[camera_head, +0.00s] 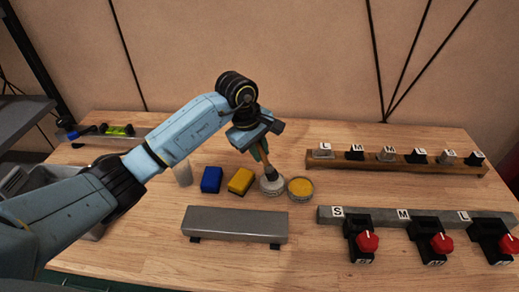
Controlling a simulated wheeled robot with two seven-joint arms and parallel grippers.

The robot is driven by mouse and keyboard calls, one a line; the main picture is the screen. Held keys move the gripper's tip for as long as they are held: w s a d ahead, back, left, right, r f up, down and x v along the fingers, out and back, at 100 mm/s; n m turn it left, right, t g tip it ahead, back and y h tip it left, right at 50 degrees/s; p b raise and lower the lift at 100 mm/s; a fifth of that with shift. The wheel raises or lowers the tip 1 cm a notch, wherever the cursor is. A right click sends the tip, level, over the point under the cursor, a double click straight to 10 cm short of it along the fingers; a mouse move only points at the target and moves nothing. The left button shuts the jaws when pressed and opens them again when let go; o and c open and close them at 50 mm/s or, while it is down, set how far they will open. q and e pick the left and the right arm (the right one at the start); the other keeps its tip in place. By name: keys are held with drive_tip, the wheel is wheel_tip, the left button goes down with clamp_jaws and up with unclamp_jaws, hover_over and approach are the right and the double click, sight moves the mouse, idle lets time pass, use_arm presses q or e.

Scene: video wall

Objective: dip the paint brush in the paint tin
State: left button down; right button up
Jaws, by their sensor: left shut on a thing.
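My left gripper (258,139) comes in from the left and points down, shut on the paint brush (267,168). The brush has a brown handle and dark lower end and hangs tilted, tip down. The tip overlaps a small round tin with a pale grey-white top (272,188); I cannot tell whether it touches or is inside. A second tin with a yellow top (301,188) stands just to the right. My right gripper is not in view.
A blue block (211,180), a yellow block (241,181) and a clear cup (183,174) stand left of the tins. A grey bar (235,224) lies in front. A wooden rack (395,163) and a grey rail with red-knobbed clamps (415,217) are at right.

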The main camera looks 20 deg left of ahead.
use_arm(q)
drive_tip(key=shift+s+f+b, duration=0.1)
drive_tip(key=shift+f+b, duration=0.4)
drive_tip(key=shift+f, duration=0.1)
idle(1.5)
drive_tip(key=shift+r+p, duration=2)
drive_tip(key=shift+r, duration=1.65)
drive_tip(key=s+a+r+m+g, duration=0.1)
drive_tip(key=s+r+m+g, duration=0.2)
drive_tip(key=s+m, duration=0.7)
drive_tip(key=shift+a+m+h, duration=0.15)
drive_tip(key=shift+m+h, duration=0.15)
drive_tip(key=shift+m, duration=0.9)
